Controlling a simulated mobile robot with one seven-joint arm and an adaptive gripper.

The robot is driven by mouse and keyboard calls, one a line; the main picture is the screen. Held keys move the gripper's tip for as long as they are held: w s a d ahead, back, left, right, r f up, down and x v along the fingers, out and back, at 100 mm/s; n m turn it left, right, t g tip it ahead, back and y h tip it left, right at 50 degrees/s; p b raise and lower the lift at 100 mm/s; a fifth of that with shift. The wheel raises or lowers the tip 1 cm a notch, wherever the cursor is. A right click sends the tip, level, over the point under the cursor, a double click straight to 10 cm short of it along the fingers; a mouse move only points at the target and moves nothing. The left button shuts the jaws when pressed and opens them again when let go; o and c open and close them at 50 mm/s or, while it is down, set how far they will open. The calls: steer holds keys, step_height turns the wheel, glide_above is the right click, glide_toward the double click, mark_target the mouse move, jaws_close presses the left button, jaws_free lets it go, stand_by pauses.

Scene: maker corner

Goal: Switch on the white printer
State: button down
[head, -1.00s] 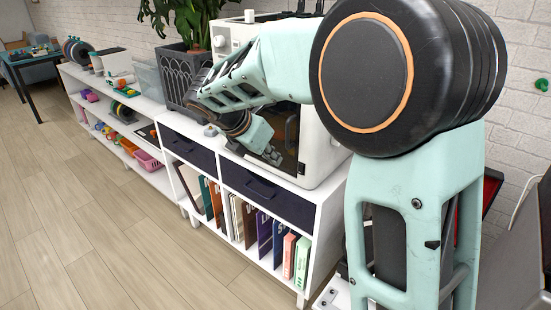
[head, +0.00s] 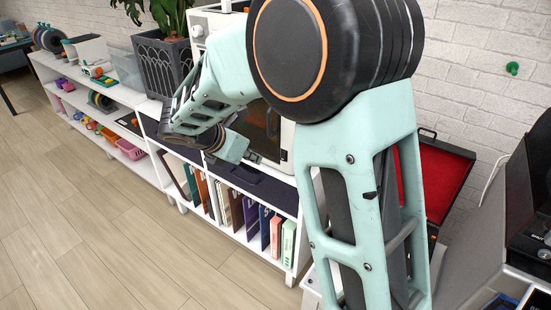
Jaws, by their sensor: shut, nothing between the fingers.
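The white printer (head: 213,21) stands on the low white shelf unit in the head view, mostly hidden behind my arm. A round white knob (head: 197,31) shows at its upper left front, and part of its dark front window shows below my arm. I cannot make out a power switch or whether the printer is on. My gripper (head: 254,163) is low in front of the printer, near the top edge of the shelf unit. Its fingers are small and dark here; they are shut and hold nothing. I cannot tell whether they touch the printer.
The shelf unit (head: 150,109) has dark drawers and upright folders (head: 225,205) below. A plant in a dark grey planter (head: 163,66) stands left of the printer. An open red-lined case (head: 440,180) lies right of my arm. The wooden floor (head: 90,215) in front is clear.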

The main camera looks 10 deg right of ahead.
mark_target(283, 157)
steer(key=shift+w+d+r+b+x, duration=0.25)
steer(key=shift+r+x, duration=0.05)
steer(key=shift+x, duration=1.9)
steer(key=shift+w+d+r+b+x, duration=0.2)
steer(key=shift+r+x, duration=0.1)
steer(key=shift+x, duration=1.85)
steer(key=shift+w+d+r+b+x, duration=0.25)
steer(key=shift+r+x, duration=0.05)
steer(key=shift+x, duration=1.9)
steer(key=shift+f, duration=0.1)
steer(key=b, duration=0.2)
steer(key=shift+w+d+f+t+h+b, duration=0.1)
steer(key=shift+w+f+t+h+b, duration=0.05)
steer(key=shift+f+t+h+b, duration=0.2)
steer(key=shift+d+r+p, duration=0.1)
steer(key=shift+r+p, duration=1.15)
steer(key=shift+r, duration=0.05)
